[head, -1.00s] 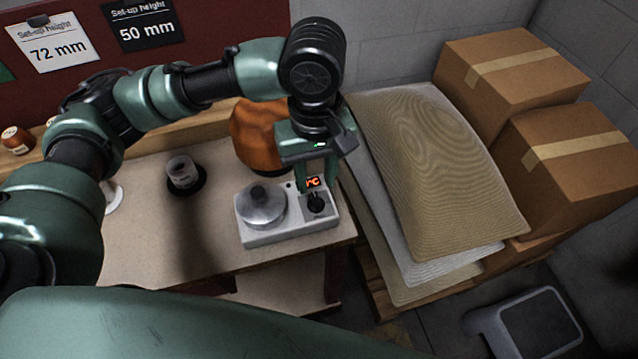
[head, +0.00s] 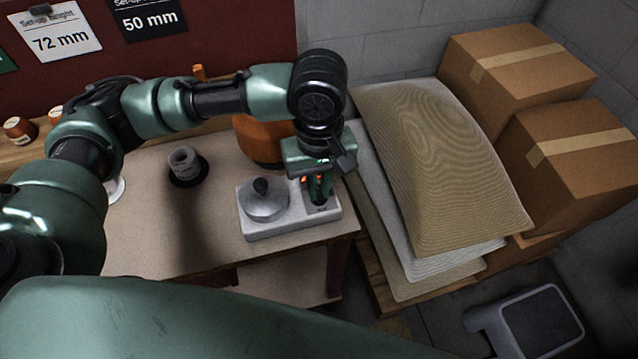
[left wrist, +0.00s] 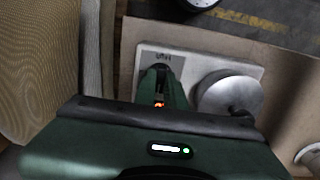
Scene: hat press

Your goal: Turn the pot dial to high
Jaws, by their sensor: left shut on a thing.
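The pot unit (head: 282,226) is a pale grey block on the workbench, with a round metal pot and lid (head: 264,200) on its left half. Its dark dial is on the right half, now mostly hidden by my left gripper (head: 319,194). The gripper points down, its fingers shut on the dial. In the left wrist view the fingers (left wrist: 161,75) reach the unit's panel (left wrist: 190,60) beside the pot (left wrist: 229,95). My right gripper is not in view.
An orange-brown rounded object (head: 262,140) stands behind the unit. A grey cup on a dark base (head: 183,163) is to the left. The bench front (head: 170,255) is clear.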

